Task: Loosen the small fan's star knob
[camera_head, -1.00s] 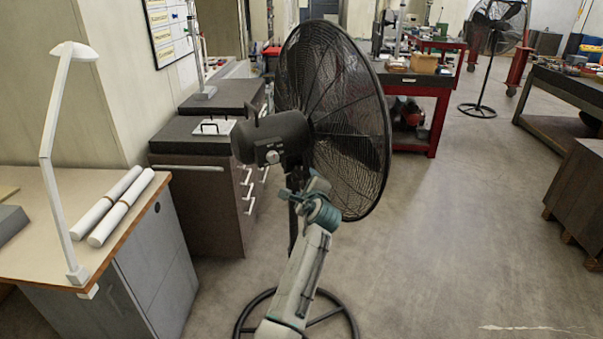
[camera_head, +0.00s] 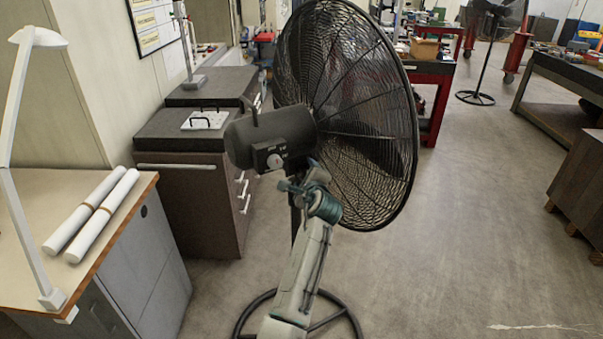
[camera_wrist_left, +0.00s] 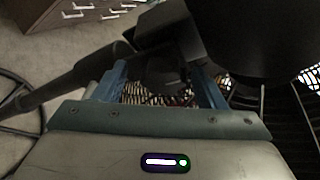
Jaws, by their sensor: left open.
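The near black fan (camera_head: 345,100) stands on a pole with a round ring foot (camera_head: 262,298), its cage facing away to the right. Its motor housing (camera_head: 268,137) carries a small box with a pale round dial (camera_head: 275,161). My left gripper (camera_head: 300,177) is just below this box, close to the top of the pole. In the left wrist view its open blue fingers (camera_wrist_left: 162,82) straddle dark fan parts under the housing. I cannot make out the star knob for certain; a dark lump (camera_wrist_left: 160,68) shows between the fingers. My right gripper is not in view.
A bench (camera_head: 60,190) with white rolls (camera_head: 102,213) and a lamp (camera_head: 20,165) stands at left. Dark drawer cabinets (camera_head: 190,190) are behind the fan. Another fan (camera_head: 490,20) stands far back right. The floor (camera_head: 450,240) to the right is clear.

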